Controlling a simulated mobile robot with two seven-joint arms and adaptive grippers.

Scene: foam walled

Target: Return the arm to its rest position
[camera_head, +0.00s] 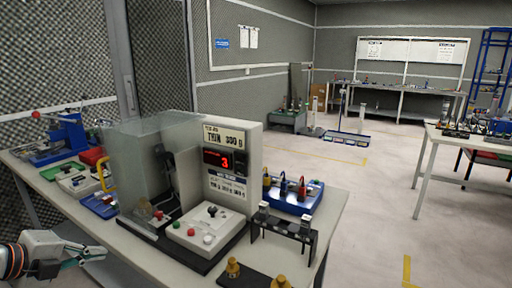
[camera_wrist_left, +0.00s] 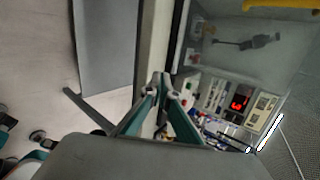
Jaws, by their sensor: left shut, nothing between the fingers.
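My left gripper (camera_head: 95,253) comes in from the lower left in the head view, low beside the near left edge of the workbench (camera_head: 330,205). Its fingers are shut with nothing between them. In the left wrist view the fingertips of my left gripper (camera_wrist_left: 165,88) meet, and the bench edge (camera_wrist_left: 158,40) lies behind them. The gripper looks apart from the bench and the things on it.
On the bench stands a test device (camera_head: 228,165) with a red display and a clear cover (camera_head: 135,170). A blue tray (camera_head: 308,195) with small padlock-like pieces, a black stand (camera_head: 284,232) and a blue vise-like tool (camera_head: 65,138) are also there. Open floor (camera_head: 385,225) lies to the right.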

